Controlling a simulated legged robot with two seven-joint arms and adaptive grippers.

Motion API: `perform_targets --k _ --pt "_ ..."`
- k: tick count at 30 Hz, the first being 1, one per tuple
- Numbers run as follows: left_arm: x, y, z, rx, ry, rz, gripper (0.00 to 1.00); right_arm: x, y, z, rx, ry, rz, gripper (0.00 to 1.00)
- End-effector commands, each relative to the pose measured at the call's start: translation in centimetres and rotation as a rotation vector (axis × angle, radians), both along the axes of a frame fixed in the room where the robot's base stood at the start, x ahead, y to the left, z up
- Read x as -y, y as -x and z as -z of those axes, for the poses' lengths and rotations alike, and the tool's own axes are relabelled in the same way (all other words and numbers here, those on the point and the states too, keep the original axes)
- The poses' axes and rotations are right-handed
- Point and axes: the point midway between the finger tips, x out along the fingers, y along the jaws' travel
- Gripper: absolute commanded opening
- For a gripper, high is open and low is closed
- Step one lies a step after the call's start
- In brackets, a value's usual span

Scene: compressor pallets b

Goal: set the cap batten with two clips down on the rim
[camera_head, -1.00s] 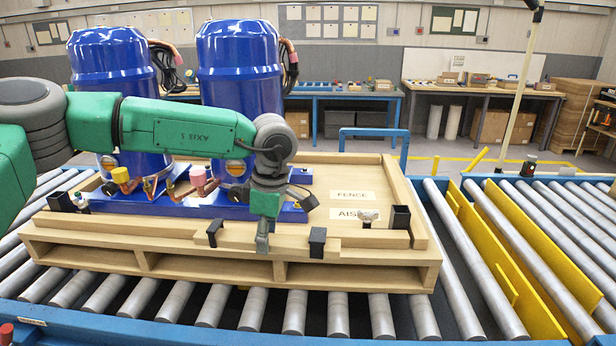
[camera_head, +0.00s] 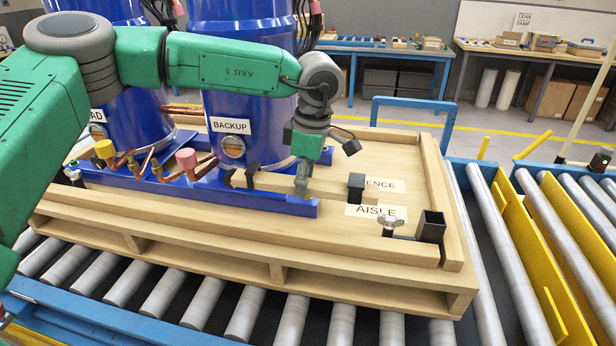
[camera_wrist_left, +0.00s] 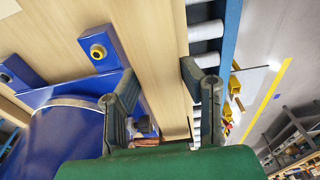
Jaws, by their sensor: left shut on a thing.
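The cap batten (camera_head: 325,186) is a short pale wooden bar with a black clip (camera_head: 252,175) near its left end and another black clip (camera_head: 357,187) at its right end. My left gripper (camera_head: 302,188) points down and is shut on the batten between the clips. In the left wrist view, pale wood shows between my gripper's fingers (camera_wrist_left: 165,95). My right gripper is out of view.
A black square post (camera_head: 431,227) and a wing nut (camera_head: 390,222) stand at the rim's right end. Two blue compressors (camera_head: 243,70) with copper pipes stand behind. FENCE and AISLE labels (camera_head: 376,212) lie on the deck. Rollers (camera_head: 490,250) run right of the pallet.

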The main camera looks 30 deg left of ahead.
Motion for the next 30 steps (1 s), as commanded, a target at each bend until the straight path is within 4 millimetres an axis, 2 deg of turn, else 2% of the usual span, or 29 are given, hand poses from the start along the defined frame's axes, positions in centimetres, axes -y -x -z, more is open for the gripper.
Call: perform_targets --k 8,24,30 --pt "0.0 -0.1 0.5 -0.002 0.001 0.001 0.16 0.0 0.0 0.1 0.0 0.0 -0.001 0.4" --pt "0.1 -0.1 6.3 -0.002 -0.002 0.002 0.16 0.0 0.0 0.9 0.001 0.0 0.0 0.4" --pt "0.0 -0.1 7.6 -0.001 0.001 0.001 0.16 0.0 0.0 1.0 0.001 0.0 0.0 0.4"
